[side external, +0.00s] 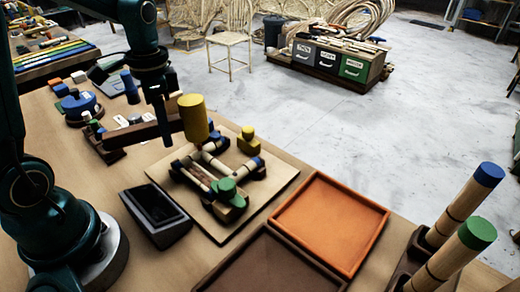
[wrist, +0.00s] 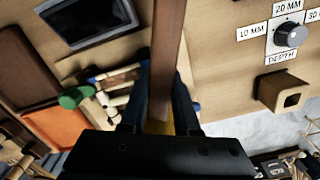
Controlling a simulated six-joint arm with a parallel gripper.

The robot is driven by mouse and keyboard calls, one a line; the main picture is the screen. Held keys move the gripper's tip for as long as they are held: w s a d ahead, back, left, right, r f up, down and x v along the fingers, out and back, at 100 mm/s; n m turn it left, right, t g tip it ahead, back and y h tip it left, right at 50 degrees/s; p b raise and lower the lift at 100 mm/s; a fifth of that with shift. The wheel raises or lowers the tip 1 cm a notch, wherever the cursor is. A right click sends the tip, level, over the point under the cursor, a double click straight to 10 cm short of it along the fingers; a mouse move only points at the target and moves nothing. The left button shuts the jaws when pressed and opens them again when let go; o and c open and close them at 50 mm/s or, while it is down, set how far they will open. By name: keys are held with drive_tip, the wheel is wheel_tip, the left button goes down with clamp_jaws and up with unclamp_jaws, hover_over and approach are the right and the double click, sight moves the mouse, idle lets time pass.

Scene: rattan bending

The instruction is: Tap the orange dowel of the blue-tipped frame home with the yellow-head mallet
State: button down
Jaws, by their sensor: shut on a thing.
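My gripper (side external: 164,124) is shut on the dark brown handle of the yellow-head mallet (side external: 193,118). The handle (wrist: 168,50) runs up between the fingers in the wrist view. The yellow head is raised upright over the back of the blue-tipped frame (side external: 214,136), which has blue ends and pale rods on a wooden board (side external: 268,196). A small reddish-orange bit, perhaps the orange dowel (side external: 197,147), shows just under the head; I cannot tell whether they touch. In the wrist view my gripper (wrist: 158,118) hides most of the head and part of the frame.
An orange tray (side external: 331,222) and a brown tray (side external: 268,266) lie in front. Tall blue- and green-capped posts (side external: 478,188) stand at right.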

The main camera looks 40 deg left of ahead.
wheel_tip(320, 180, down, 3)
drive_tip(key=shift+r, duration=1.95)
drive_tip(key=shift+f, duration=0.15)
drive_tip(key=shift+f, duration=0.2)
drive_tip(key=shift+r, duration=0.1)
idle(0.5)
